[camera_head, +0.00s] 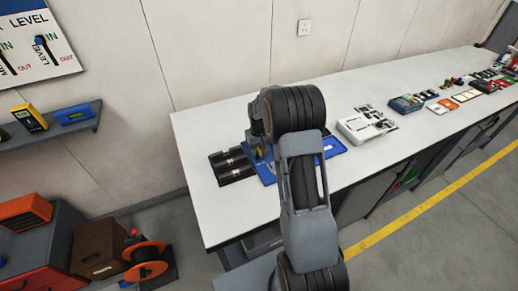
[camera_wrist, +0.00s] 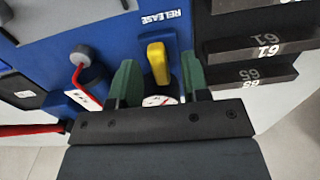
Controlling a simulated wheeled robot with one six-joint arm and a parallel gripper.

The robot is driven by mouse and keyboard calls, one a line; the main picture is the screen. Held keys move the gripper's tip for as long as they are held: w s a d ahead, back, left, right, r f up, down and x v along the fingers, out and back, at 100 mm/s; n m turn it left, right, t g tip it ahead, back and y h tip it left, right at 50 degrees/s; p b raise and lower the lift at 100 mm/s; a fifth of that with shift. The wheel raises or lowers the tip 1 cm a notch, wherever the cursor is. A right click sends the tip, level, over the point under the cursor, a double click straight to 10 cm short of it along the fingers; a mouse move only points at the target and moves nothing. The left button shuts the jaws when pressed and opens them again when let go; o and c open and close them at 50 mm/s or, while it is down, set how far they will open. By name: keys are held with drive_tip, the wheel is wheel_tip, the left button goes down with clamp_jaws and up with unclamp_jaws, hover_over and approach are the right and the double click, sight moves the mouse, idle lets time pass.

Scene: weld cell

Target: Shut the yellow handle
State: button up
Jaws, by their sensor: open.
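The yellow handle (camera_wrist: 157,62) stands on a blue panel (camera_wrist: 120,32) beside the printed word RELEASE in the wrist view. My gripper (camera_wrist: 157,78) has two green fingers, one on each side of the handle, with visible gaps between them and it. The gripper is open. A round white gauge (camera_wrist: 159,100) shows partly behind the gripper's dark body. In the head view, the blue panel (camera_head: 333,149) lies on the white bench, and my arm hides most of it and the handle.
A red lever with a grey knob (camera_wrist: 86,58) stands left of the gripper. Black bars with white numbers (camera_wrist: 265,48) lie to its right. The white bench (camera_head: 212,127) carries a white device (camera_head: 362,128) and several other items farther right.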

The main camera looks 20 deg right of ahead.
drive_tip(key=shift+f, duration=0.15)
clamp_jaws()
idle(0.4)
